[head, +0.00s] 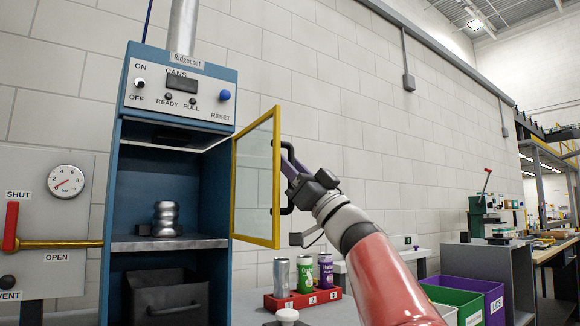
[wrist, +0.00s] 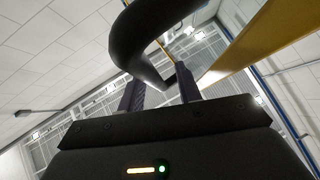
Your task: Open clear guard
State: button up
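The clear guard (head: 256,180) is a see-through panel in a yellow frame, swung out from the front of the blue cabinet (head: 213,185). Its black bar handle (head: 276,178) is on the side facing my arm. My gripper (head: 291,163) is at this handle, its purple fingers reaching the upper part. In the wrist view, the handle (wrist: 140,45) curves down to my gripper (wrist: 160,88). The fingers stand apart with a visible gap, and the bar's end lies at their tips. Contact is unclear. The yellow frame (wrist: 245,45) passes at upper right.
A silver can-like stack (head: 166,218) stands on the cabinet shelf, above a dark bin (head: 165,298). A red rack (head: 300,300) with several cans is below the guard. Green (head: 456,303) and purple (head: 485,295) bins stand right of my arm. A gauge and red lever (head: 11,225) are at left.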

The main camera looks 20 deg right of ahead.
jog(key=b+v, duration=0.2)
jog(key=v, duration=0.5)
jog(key=shift+f, duration=0.25)
jog(key=shift+s+d, duration=0.1)
jog(key=shift+s, duration=0.05)
jog(key=d+f+m+t+h, duration=0.2)
jog(key=f+m+h, duration=0.3)
jog(key=h, duration=0.4)
jog(key=d+f+m+t+h, duration=0.1)
jog(key=d+f+m+h, duration=0.2)
jog(key=m+h, duration=0.45)
jog(key=s+a+f+g+h, duration=0.15)
jog(key=f+g, duration=0.25)
jog(key=f, duration=0.5)
jog(key=s+a+f+g+h, duration=0.1)
jog(key=s+f+g+h, duration=0.15)
jog(key=f, duration=0.55)
jog(key=s+a+f+n+g+y, duration=0.1)
jog(key=s+a+f+g, duration=0.2)
jog(key=s+f, duration=0.3)
jog(key=s+a+f+n+g+y, duration=0.1)
jog(key=s+f+g, duration=0.4)
jog(key=f, duration=0.7)
jog(key=s+a+f+n+g+y, duration=0.2)
jog(key=s+a+f+n+g, duration=0.1)
jog(key=s+f, duration=0.5)
notch_tip(320, 180, down, 2)
jog(key=a+g, duration=0.1)
jog(key=a, duration=0.1)
jog(key=shift+a, duration=0.3)
